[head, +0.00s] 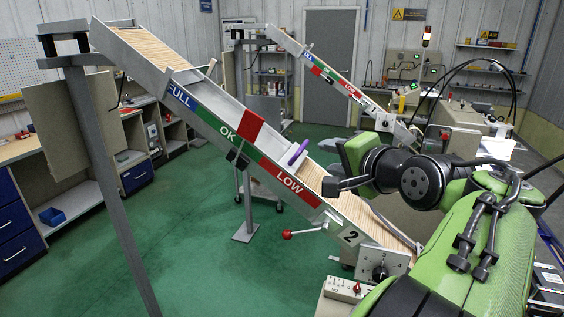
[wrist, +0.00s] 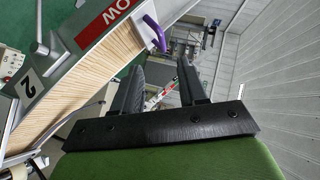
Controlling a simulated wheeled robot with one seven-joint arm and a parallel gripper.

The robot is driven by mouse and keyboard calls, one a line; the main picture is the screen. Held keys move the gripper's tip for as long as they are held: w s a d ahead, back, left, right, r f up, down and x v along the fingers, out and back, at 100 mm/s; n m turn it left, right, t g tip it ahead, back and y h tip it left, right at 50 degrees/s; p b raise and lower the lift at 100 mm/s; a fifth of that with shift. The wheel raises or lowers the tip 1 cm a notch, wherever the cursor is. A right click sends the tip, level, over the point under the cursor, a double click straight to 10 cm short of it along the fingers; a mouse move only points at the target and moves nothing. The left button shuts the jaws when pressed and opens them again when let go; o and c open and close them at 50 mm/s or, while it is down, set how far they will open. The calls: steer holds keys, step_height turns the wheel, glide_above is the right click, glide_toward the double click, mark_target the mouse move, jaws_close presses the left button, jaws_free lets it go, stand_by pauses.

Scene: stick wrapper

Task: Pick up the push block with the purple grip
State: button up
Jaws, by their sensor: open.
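The push block has a curved purple grip (head: 299,152) and sits in the sloped chute (head: 235,115), just beyond the red LOW label in the head view. My gripper (head: 332,187) is open and empty. It is over the lower part of the chute, to the right of and below the grip in the head view, apart from it. Its two dark fingers (wrist: 161,78) stand spread in the wrist view.
Thin wooden sticks (head: 345,205) fill the chute's lower end. A red-knobbed lever (head: 287,234) sticks out on the near side. A second, similar chute (head: 320,70) stands farther back. A support post (head: 105,190) is at left. Green floor is open between the left bench and the chute.

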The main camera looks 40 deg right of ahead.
mark_target(304, 148)
steer(key=x, duration=1.2)
steer(key=shift+d+r+p, duration=0.2)
steer(key=shift+p, duration=0.15)
steer(key=shift+s+a+r, duration=0.1)
steer(key=shift+a, duration=0.05)
steer(key=shift+c, duration=0.8)
jaws_close()
